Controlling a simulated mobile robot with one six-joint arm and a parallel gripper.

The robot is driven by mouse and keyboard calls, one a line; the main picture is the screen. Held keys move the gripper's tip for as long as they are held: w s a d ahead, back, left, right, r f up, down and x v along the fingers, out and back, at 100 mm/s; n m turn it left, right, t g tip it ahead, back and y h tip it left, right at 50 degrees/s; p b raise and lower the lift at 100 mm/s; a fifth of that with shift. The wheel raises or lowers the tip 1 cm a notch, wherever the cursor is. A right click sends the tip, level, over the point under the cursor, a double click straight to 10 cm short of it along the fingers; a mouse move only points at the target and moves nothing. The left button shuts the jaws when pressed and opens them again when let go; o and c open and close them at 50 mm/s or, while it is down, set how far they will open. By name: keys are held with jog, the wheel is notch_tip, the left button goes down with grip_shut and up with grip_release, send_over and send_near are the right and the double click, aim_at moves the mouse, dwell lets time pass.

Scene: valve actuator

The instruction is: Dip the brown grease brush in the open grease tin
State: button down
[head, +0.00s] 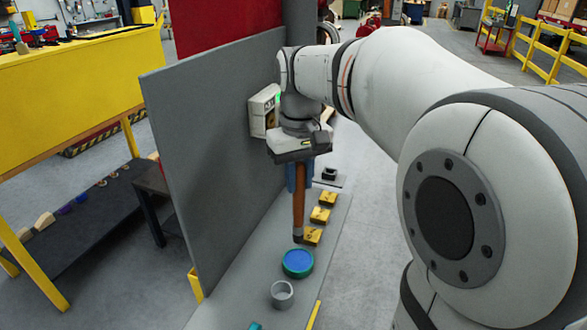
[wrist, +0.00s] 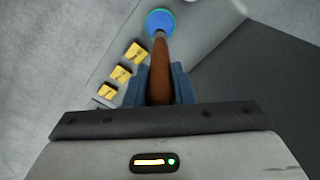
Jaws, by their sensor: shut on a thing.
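My gripper (head: 300,186) points down with its blue fingers shut on the brown grease brush (head: 298,210). The brush hangs about upright, with its dark end lowest. A round green tin (head: 298,271) with a blue inside stands on the grey bench just in front of the brush's end. In the wrist view, the brush (wrist: 160,78) runs away from my gripper (wrist: 160,82), and its far end overlaps the near edge of the tin (wrist: 158,19). I cannot tell how high the end is above the tin. The bristles are too small to make out.
A grey cup (head: 282,296) stands in front of the tin. Several yellow blocks (head: 320,215) line the bench behind it. A tall grey panel (head: 215,150) rises along the bench's left side, with a pale box (head: 262,112) on it. A black item (head: 329,174) sits farther back.

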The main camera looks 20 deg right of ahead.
jog(key=b, duration=0.4)
send_over(299, 226)
jog(key=shift+w+d+f, duration=0.1)
jog(key=shift+w+f, duration=0.1)
jog(key=shift+f, duration=1.2)
jog(key=shift+w+f, duration=0.2)
jog(key=shift+f, duration=1.15)
jog(key=shift+s+f+b, duration=0.1)
jog(key=shift+f+b, duration=0.35)
jog(key=shift+f, duration=0.15)
notch_tip(299, 226, up, 7)
jog(key=p, duration=0.6)
jog(key=shift+r, duration=0.1)
